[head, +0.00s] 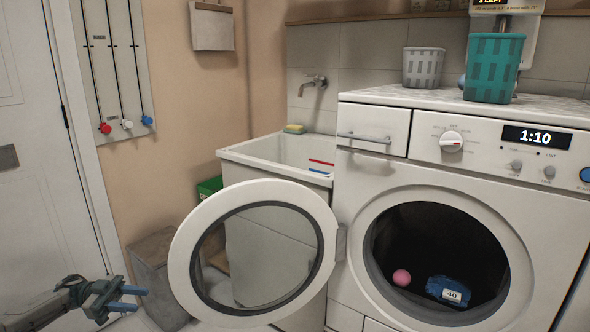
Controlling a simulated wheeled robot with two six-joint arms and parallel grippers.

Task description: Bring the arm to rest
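My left gripper (133,298) is at the lower left of the head view, low in front of the door and near a grey bin. Its two blue fingers point right and stand apart, with nothing visible between them. My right gripper is not in view. The washing machine (368,185) stands at the right with its round door (184,245) swung open to the left. Inside the drum lie a pink ball (401,277) and a blue item with a label reading 40 (450,294). The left gripper is well apart from the machine's door.
A white sink (250,150) stands behind the open door. A grey bin (152,270) stands beside the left gripper. A teal basket (493,70) and a grey basket (423,67) stand on the machine's top. A white door (35,200) is at the left.

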